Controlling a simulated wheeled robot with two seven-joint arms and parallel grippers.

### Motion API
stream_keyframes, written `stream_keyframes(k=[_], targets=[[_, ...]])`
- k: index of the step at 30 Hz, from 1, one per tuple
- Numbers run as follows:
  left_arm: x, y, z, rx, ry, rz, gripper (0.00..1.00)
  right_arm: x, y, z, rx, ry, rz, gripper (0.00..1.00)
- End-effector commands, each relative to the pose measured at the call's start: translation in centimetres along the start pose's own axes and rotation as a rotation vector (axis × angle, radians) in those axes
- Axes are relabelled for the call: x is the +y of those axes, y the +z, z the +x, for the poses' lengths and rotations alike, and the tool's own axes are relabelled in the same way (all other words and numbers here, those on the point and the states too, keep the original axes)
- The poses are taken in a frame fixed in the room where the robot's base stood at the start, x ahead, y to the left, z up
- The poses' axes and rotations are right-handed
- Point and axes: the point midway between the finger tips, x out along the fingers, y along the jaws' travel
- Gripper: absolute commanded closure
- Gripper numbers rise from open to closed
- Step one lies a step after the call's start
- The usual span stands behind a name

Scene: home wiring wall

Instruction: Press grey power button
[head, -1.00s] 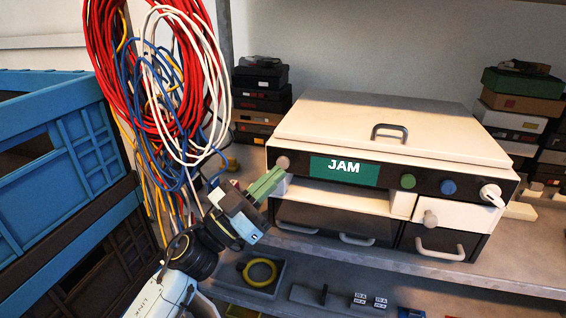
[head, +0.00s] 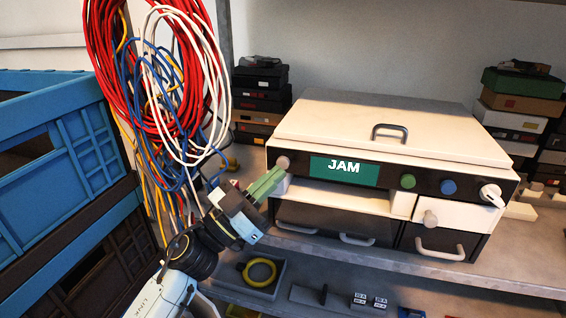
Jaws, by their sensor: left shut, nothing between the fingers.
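The grey power button (head: 283,162) is a round knob at the left end of the dark front panel of a cream machine (head: 395,135). The panel's green display (head: 344,170) reads "JAM". My left gripper (head: 280,173) has green fingers, shut and empty. Its tips are right at the button's lower edge; I cannot tell whether they touch it. The button's face is mostly visible above the tips. My right gripper is not in view.
A green button (head: 408,181), a blue button (head: 448,187) and a white knob (head: 492,194) sit further right on the panel. Coiled cables (head: 165,85) hang behind my left arm, beside blue crates (head: 60,150). Stacked boxes (head: 522,100) stand at the right.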

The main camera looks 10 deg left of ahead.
Motion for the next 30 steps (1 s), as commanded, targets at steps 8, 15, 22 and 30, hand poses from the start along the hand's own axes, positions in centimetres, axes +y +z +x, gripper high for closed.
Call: stream_keyframes(k=[8,15,22,30], targets=[[-0.01,0.00,0.01,0.000,0.000,0.000,1.00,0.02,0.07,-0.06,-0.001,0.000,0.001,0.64],[-0.37,0.26,0.53,0.000,0.000,0.000,1.00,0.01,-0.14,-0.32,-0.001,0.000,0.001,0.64],[-0.45,0.45,0.64,0.000,0.000,0.001,1.00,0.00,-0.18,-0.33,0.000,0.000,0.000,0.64],[-0.49,0.49,0.69,0.000,0.000,0.000,1.00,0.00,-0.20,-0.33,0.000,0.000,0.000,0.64]])
